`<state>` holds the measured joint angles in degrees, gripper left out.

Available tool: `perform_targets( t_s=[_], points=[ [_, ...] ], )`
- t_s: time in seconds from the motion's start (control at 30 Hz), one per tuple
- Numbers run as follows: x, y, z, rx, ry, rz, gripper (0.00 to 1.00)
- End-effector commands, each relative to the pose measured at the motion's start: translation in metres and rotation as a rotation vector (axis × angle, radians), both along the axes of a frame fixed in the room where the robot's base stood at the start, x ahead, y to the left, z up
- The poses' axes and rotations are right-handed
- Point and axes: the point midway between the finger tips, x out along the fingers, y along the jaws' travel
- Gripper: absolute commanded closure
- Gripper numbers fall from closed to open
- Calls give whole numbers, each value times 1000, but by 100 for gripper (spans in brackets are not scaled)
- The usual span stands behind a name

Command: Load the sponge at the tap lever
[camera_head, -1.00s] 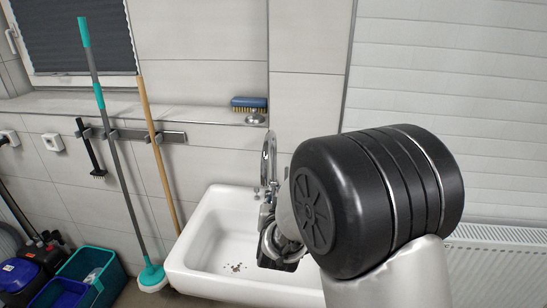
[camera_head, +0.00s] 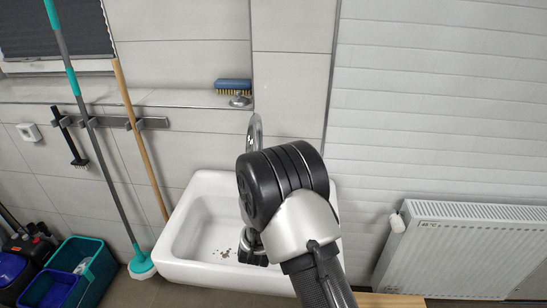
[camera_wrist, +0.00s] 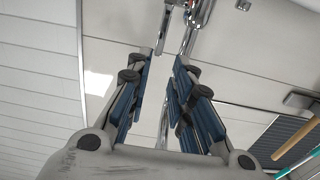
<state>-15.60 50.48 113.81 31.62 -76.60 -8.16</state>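A chrome tap stands at the back of the white sink, its curved spout (camera_head: 254,132) showing above my arm in the head view. In the wrist view chrome tap parts (camera_wrist: 200,12) are at the top, and a chrome tube lies between my fingers in the picture. My gripper (camera_wrist: 167,72) is open, with a gap between its blue-padded fingers. I cannot tell how far the tube is from them. Which chrome part is the lever is unclear. A blue block with a yellowish bristly underside (camera_head: 233,85) sits on the ledge; I see no other sponge-like thing.
The white sink (camera_head: 185,235) has brown specks inside. A mop (camera_head: 140,262) and a wooden handle (camera_head: 140,145) lean at its left. Buckets (camera_head: 95,265) stand at lower left. A radiator (camera_head: 460,250) is at right.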

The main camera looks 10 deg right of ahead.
Motion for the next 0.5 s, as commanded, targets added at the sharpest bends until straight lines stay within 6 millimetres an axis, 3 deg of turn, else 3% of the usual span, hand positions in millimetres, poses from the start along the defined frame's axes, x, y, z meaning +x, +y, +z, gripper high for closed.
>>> perform_targets(
  t_s=[0.5],
  points=[
    [106, -29, -1, 0, -2, 0, 79]
  ],
)
